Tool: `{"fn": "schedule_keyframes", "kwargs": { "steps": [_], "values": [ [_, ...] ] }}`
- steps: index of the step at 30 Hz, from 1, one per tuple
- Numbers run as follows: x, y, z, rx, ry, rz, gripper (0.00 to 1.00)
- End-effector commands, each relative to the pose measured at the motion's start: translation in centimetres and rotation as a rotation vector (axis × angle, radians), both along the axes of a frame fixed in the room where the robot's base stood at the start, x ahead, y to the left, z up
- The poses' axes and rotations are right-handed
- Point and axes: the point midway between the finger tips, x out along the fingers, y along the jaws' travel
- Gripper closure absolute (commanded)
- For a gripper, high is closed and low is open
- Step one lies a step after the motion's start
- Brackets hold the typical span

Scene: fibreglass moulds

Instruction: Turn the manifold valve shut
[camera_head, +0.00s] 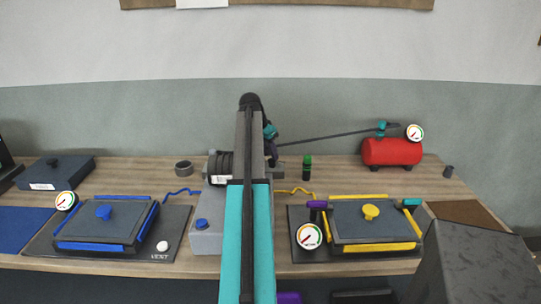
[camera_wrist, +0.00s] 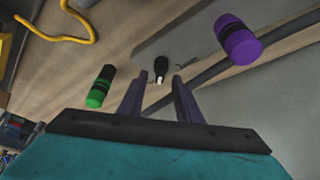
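A grey box (camera_head: 207,238) with a blue knob (camera_head: 201,224) stands at centre on the bench, with blue and yellow hoses at its sides. It looks like the manifold; my arm covers much of it, and I cannot make out its valve for certain. My gripper (camera_head: 271,150) is behind my arm, near the back of the bench and partly hidden. In the wrist view my gripper (camera_wrist: 158,86) has two dark fingers standing apart with nothing held. A small black piece with a white tip (camera_wrist: 160,68) shows beyond the fingertips; I cannot tell whether they touch.
A blue-edged mould (camera_head: 105,222) lies left and a yellow-edged mould (camera_head: 372,222) right, each with a gauge. A green-and-black cylinder (camera_head: 307,168) stands behind; it also shows in the wrist view (camera_wrist: 100,88). A red tank (camera_head: 391,152) stands at back right. A purple cylinder (camera_wrist: 238,40) is near my gripper.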

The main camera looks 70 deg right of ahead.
Motion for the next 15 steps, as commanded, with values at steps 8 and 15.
{"fn": "schedule_keyframes", "kwargs": {
  "steps": [8, 15],
  "values": [
    [-0.3, -0.6, -1.7, 0.0, 0.0, 0.0, 0.69],
    [-0.2, -0.7, -1.8, 0.0, 0.0, 0.001, 0.69]
  ]
}}
